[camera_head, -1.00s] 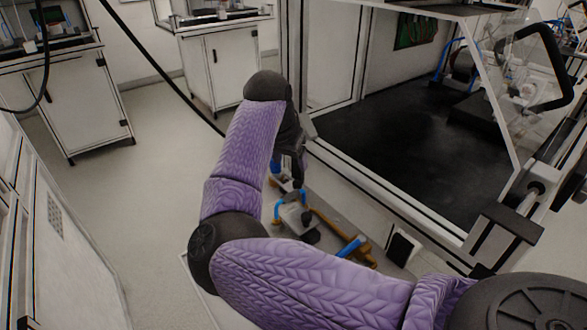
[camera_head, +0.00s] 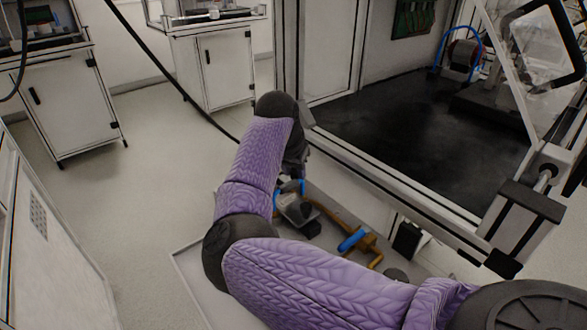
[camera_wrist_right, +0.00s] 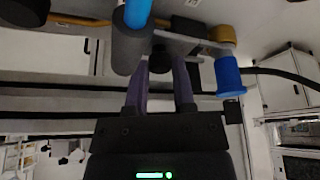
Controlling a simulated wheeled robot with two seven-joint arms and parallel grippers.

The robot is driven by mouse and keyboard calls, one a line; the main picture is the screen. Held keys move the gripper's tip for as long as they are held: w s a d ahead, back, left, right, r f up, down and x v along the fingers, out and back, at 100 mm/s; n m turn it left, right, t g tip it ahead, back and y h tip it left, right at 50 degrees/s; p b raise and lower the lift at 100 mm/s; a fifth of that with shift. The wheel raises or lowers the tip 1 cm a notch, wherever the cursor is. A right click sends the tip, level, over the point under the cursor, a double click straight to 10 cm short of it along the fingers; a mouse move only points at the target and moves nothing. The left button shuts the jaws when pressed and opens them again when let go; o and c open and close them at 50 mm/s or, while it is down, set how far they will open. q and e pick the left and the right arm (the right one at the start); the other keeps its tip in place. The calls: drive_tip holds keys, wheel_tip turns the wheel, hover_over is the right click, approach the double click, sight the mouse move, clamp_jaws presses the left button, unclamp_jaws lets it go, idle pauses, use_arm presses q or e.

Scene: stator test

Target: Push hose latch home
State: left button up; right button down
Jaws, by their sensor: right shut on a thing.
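My right gripper (camera_wrist_right: 162,85) shows in the right wrist view with both fingers around a small dark knob (camera_wrist_right: 160,57) under a grey metal plate (camera_wrist_right: 190,44). A grey cylinder with a blue top (camera_wrist_right: 138,12) is left of the knob, and a blue sleeve (camera_wrist_right: 229,77) hangs from a brass-coloured end at the right. In the head view my purple right arm hides most of the gripper. Beside it are a grey fitting with blue parts (camera_head: 294,209), an orange pipe (camera_head: 335,213) and a blue handle (camera_head: 352,240). I cannot tell which part is the hose latch. My left gripper is out of view.
A test cell with a black floor (camera_head: 420,145) and a pale frame stands at the right, behind the fitting. White cabinets (camera_head: 65,105) stand at the back left. A black cable (camera_head: 165,75) crosses the upper left. The floor (camera_head: 165,165) at the left is clear.

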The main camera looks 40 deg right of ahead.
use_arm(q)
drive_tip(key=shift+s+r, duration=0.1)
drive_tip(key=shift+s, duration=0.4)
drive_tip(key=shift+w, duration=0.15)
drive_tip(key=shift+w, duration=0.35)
